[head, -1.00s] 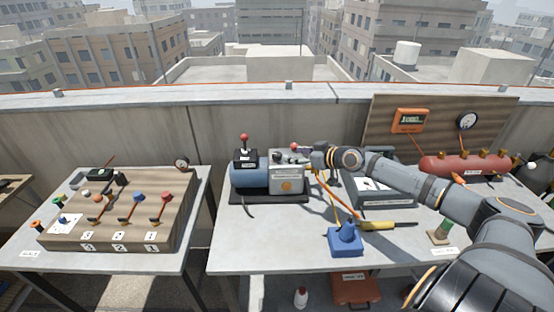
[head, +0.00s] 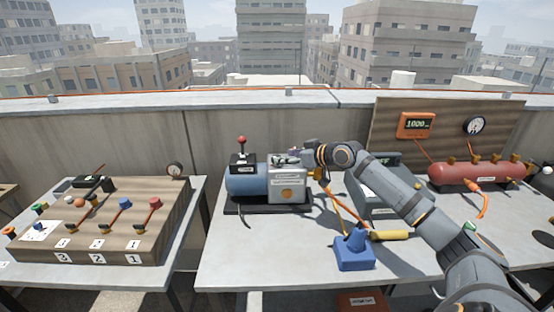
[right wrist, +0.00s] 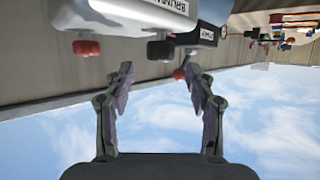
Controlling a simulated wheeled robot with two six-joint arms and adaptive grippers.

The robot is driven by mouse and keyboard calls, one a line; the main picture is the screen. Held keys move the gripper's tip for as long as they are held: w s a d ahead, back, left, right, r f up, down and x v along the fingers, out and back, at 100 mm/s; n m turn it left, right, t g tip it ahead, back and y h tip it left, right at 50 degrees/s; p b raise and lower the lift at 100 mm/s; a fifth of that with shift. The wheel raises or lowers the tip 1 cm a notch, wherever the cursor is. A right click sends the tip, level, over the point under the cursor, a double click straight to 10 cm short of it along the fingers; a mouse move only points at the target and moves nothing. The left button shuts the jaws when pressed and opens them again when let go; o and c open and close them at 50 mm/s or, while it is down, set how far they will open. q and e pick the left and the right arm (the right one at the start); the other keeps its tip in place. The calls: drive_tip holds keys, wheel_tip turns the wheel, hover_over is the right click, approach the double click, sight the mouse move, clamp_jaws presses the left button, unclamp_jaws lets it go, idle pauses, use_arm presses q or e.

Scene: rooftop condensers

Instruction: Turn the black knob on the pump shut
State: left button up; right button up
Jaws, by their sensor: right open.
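The pump has a blue motor (head: 246,181) and a grey box (head: 288,186) on a black base on the middle table. In the right wrist view, which is upside down, the black knob (right wrist: 160,50) and a red knob (right wrist: 87,47) stick out of the pump's pale body (right wrist: 110,14). My right gripper (head: 298,155) is at the top right of the grey box. Its two fingers (right wrist: 158,75) are open and empty. The black knob lies just beyond the fingertips, between their lines, apparently untouched. In the head view I cannot make out the black knob clearly. My left gripper is out of view.
A red-tipped switch lever (head: 242,140) stands on the pump's black box. Hoses hang beside my right wrist. A blue block (head: 354,252) and a yellow-handled tool (head: 390,235) lie in front. A red manifold (head: 468,173) is at the right. The front left of the table is clear.

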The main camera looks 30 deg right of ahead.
drive_tip(key=shift+x, duration=2.75)
drive_tip(key=shift+s+a, duration=0.1)
